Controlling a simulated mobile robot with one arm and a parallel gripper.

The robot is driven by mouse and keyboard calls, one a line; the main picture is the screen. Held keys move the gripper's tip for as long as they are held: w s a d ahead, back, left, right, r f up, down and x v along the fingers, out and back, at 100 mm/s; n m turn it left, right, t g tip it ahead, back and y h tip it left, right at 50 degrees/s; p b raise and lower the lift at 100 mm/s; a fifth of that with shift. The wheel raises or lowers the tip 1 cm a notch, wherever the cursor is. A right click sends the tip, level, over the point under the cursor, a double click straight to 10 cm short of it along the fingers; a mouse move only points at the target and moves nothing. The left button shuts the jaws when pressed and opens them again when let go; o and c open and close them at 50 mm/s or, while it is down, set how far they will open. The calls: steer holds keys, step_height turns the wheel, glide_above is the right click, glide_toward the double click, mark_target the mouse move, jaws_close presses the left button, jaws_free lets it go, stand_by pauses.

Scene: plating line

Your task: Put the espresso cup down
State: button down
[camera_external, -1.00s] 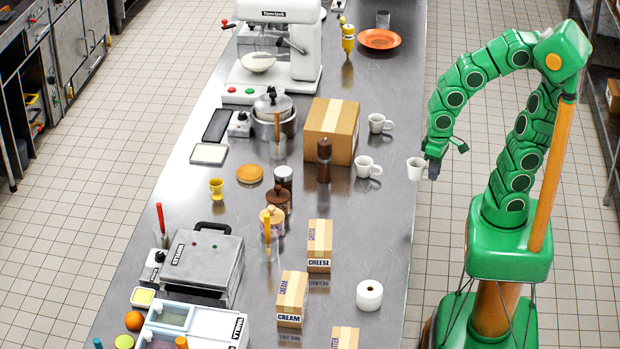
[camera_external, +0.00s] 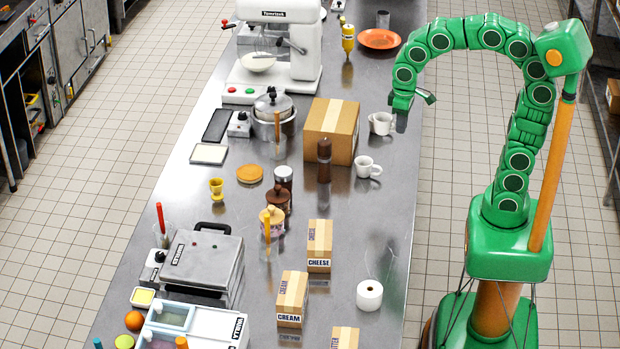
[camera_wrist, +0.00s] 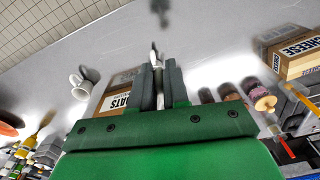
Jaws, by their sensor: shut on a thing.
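My gripper (camera_external: 400,111) is over the counter's right side in the external view, beside a white cup (camera_external: 380,123). In the wrist view, my gripper (camera_wrist: 158,76) is shut with a narrow white piece of the espresso cup (camera_wrist: 157,58) showing between its fingers. Most of the held cup is hidden, and I cannot tell whether it touches the counter. One loose white cup (camera_wrist: 82,84) shows left of the gripper in the wrist view.
A cardboard box (camera_external: 331,130) stands left of the cups, with a dark brown mill (camera_external: 324,160) in front. An orange plate (camera_external: 379,39) lies farther back. A white roll (camera_external: 369,295) stands near the front.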

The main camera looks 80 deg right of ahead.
steer(key=w+d+r, duration=0.2)
steer(key=d+r, duration=0.1)
steer(key=d, duration=0.4)
steer(key=w+d+r, duration=0.2)
steer(key=w+d, duration=0.1)
steer(key=d, duration=0.4)
glide_toward(350, 117)
steer(key=shift+s+a+f, duration=0.15)
steer(key=shift+s+f, duration=0.25)
steer(key=shift+w+f, duration=0.5)
steer(key=shift+f, duration=0.1)
steer(key=shift+d+f, duration=0.2)
steer(key=shift+f, duration=1.35)
steer(key=shift+f, duration=0.15)
steer(key=c, duration=1.1)
jaws_free()
